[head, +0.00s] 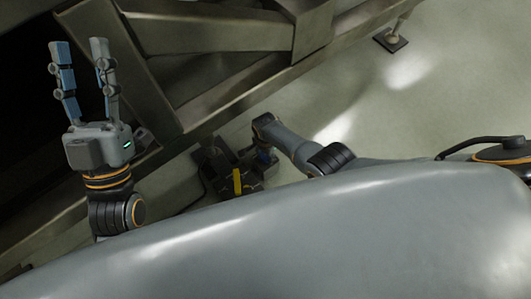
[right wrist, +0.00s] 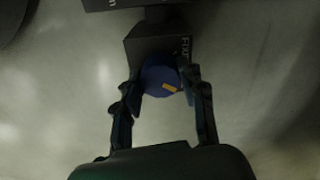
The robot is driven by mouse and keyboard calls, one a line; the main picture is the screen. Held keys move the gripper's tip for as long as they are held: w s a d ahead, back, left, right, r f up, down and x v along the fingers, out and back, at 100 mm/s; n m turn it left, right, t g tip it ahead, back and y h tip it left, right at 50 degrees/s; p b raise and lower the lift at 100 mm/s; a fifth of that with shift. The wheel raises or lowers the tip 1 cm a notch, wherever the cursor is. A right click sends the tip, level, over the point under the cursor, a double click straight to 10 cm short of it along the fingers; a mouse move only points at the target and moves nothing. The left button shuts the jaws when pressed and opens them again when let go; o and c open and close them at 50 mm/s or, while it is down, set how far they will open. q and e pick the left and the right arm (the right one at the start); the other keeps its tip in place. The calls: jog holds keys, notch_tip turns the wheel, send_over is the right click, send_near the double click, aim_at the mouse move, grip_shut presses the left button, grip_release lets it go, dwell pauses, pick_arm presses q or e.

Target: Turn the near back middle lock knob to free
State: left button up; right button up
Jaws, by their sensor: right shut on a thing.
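In the right wrist view, a round blue knob (right wrist: 157,80) with a small yellow-orange mark sits on a dark block (right wrist: 146,45) with partly readable pale lettering on its side. My right gripper (right wrist: 163,82) has one finger on each side of the knob and is shut on it. The yellow mark points toward the lower right of the knob. In the head view, my right arm reaches down to the dark lock hardware (head: 215,168), and its fingers are mostly hidden there. My left gripper (head: 79,52) is raised at the left, open and empty.
Heavy metal beams (head: 210,35) cross the top and left of the head view. A yellow bar (head: 238,181) stands beside the dark hardware. A large smooth grey surface (head: 300,235) fills the bottom. Pale floor (head: 420,100) lies open at the right.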

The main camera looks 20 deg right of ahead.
pick_arm(q)
jog(key=shift+w+f+g+y, duration=0.4)
jog(key=shift+w+f, duration=0.1)
pick_arm(e)
jog(key=shift+m, duration=1.1)
pick_arm(q)
jog(key=shift+w+f, duration=0.1)
pick_arm(e)
jog(key=shift+d, duration=0.1)
jog(key=o, duration=1.1)
pick_arm(q)
jog(key=shift+d, duration=0.1)
pick_arm(e)
jog(key=shift+o, duration=0.2)
jog(key=shift+r, duration=0.45)
notch_tip(320, 180, up, 11)
